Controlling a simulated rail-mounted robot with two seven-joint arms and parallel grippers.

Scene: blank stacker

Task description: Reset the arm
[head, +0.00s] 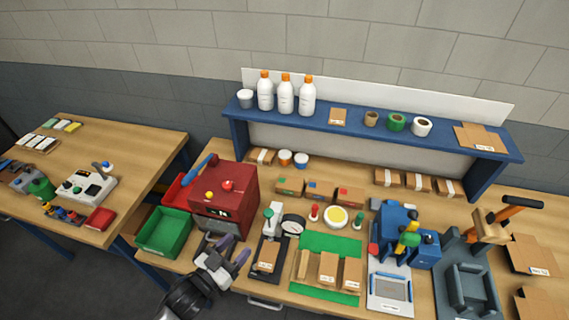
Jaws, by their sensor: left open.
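My left gripper (236,262) comes in from the bottom of the head view with its black and white arm. It is open, and nothing shows between its fingers. It hangs in front of the red machine (224,203), which has a blue lever and red and yellow buttons on top. The gripper lies between the green bin (164,232) on its left and the dark scale stand holding a brown box (269,255) on its right. My right gripper does not show.
A green mat (318,241) holds several brown boxes. To its right stand a blue press (405,240) and a grey fixture (466,280). A blue shelf (350,130) with bottles and tape rolls runs behind. A second table (140,150) stands at left.

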